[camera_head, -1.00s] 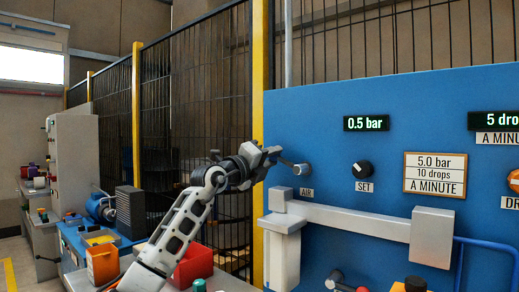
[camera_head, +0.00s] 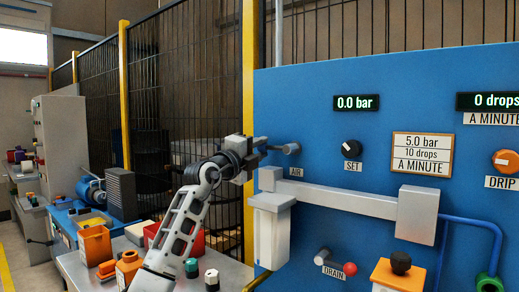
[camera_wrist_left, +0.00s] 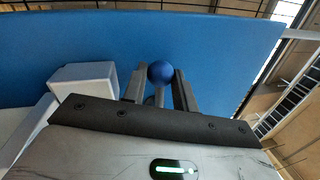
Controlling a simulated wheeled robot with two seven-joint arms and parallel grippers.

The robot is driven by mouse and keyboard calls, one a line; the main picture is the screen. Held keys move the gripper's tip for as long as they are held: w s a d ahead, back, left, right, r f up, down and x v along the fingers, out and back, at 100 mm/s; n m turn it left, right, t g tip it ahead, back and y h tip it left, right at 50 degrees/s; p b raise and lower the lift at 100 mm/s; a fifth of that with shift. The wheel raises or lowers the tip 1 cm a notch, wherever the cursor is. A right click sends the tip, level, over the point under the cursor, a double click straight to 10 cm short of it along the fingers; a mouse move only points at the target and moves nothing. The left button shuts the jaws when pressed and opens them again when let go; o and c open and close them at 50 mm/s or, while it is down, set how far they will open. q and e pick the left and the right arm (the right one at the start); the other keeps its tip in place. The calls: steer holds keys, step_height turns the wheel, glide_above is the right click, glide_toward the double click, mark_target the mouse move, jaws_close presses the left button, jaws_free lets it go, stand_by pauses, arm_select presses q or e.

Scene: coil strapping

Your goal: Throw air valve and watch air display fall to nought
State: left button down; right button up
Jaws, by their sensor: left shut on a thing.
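The air valve (camera_head: 291,148) is on the blue panel above the AIR label, with its lever pointing left. My left gripper (camera_head: 262,149) is shut on the lever. In the left wrist view the lever's blue ball (camera_wrist_left: 161,72) sits between the two fingers (camera_wrist_left: 160,92). My right gripper is not in view.
The drops display (camera_head: 490,101) reads 0 drops. A SET knob (camera_head: 351,147), a DRIP knob (camera_head: 505,161) and a red-ended DRAIN lever (camera_head: 350,268) are on the panel. A grey pipe block (camera_head: 416,214) juts out below. A mesh fence stands behind my arm.

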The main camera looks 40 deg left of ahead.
arm_select(q)
steer(key=shift+f, duration=0.1)
steer(key=c, duration=1.1)
jaws_free()
steer(key=shift+s, duration=0.25)
steer(key=s+f+b, duration=0.3)
steer(key=s+b, duration=0.2)
steer(key=s, duration=1)
steer(key=shift+d, duration=0.2)
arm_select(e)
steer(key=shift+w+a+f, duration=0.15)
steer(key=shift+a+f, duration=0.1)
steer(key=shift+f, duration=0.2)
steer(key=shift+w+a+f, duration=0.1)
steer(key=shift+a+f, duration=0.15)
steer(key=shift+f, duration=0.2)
arm_select(q)
steer(key=shift+s+f, duration=0.1)
steer(key=shift+s, duration=0.05)
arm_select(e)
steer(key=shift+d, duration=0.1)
